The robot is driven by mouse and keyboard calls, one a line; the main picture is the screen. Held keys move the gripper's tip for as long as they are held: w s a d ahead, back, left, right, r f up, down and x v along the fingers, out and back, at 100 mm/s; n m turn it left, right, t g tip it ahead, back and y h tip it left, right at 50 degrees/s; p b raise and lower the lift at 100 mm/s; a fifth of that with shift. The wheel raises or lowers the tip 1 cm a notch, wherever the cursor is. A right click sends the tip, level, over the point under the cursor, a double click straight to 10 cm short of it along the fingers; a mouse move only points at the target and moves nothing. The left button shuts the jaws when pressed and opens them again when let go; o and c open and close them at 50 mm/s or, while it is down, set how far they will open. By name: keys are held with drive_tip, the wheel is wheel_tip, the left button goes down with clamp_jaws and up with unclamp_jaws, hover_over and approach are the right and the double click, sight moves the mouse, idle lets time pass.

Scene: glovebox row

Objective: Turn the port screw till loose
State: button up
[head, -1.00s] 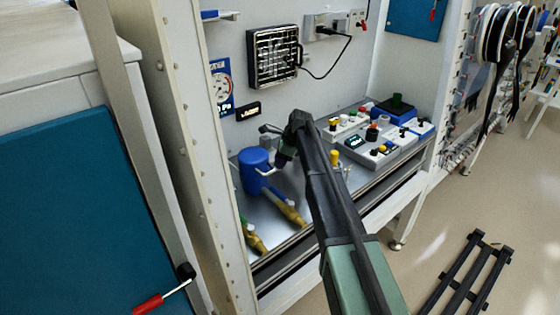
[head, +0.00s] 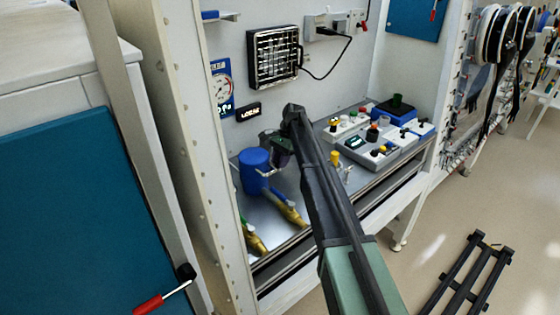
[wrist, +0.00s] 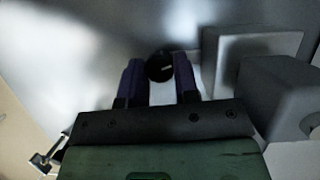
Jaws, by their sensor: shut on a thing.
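In the wrist view, the two purple-dark fingers of my gripper (wrist: 158,67) are shut on a round black knob with a short pale mark on its face. I take this to be the port screw (wrist: 161,66). It sits between the fingertips, with a white surface behind it. In the head view my gripper (head: 277,149) is inside the bench bay, just above and right of a blue canister. The screw is hidden there behind my gripper and arm, and I cannot tell how loose it is.
The blue canister (head: 254,171) stands close by on the left, with a brass-coloured fitting (head: 290,211) in front of it. Grey boxy blocks (wrist: 281,91) sit right of the fingers in the wrist view. A control box (head: 377,150) stands to the right. A gauge (head: 222,85) hangs on the wall.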

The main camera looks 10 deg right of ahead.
drive_tip(key=shift+n+g+h, duration=0.3)
drive_tip(key=shift+n+h, duration=0.1)
drive_tip(key=shift+n, duration=0.6)
drive_tip(key=o, duration=0.9)
